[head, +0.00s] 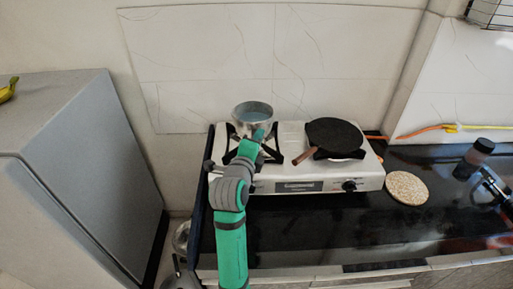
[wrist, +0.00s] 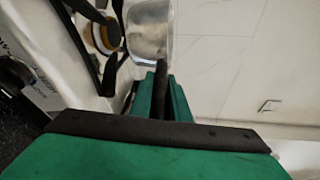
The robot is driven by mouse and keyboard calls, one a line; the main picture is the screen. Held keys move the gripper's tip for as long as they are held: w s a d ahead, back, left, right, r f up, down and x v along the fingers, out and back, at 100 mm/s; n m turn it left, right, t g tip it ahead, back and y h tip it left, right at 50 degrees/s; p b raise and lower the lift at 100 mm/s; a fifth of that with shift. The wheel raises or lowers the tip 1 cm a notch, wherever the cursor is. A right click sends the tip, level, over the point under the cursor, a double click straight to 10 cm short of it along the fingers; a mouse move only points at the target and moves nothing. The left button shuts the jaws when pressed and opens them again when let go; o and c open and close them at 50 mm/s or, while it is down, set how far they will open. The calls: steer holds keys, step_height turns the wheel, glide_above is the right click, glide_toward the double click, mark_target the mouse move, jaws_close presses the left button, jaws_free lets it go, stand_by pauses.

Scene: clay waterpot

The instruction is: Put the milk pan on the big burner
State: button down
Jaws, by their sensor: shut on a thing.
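The milk pan (head: 252,108) is a small metal pan at the back of the stove's left burner (head: 272,154). It also shows in the wrist view (wrist: 150,30), where its silver side lies beside the round burner head (wrist: 103,36) and partly covers the black grate. My gripper (head: 259,136) is shut on the pan's dark handle, which sits between the green fingers in the wrist view (wrist: 160,92). The pan looks roughly level. I cannot tell whether its base touches the grate. My arm hides part of the left burner.
A black skillet (head: 334,134) with a wooden handle sits on the right burner of the white stove (head: 262,180). A round cork-like mat (head: 406,188) and a dark bottle (head: 473,158) are on the black counter (head: 330,228). A grey fridge (head: 75,160) stands left. The tiled wall is close behind.

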steer(key=shift+w+a+f, duration=0.15)
steer(key=shift+w+f, duration=0.15)
steer(key=shift+f, duration=0.1)
steer(key=shift+w+f, duration=0.15)
steer(key=shift+f, duration=1.55)
steer(key=c, duration=1.7)
jaws_free()
steer(key=shift+f, duration=0.15)
steer(key=v, duration=1.2)
steer(key=shift+a, duration=0.1)
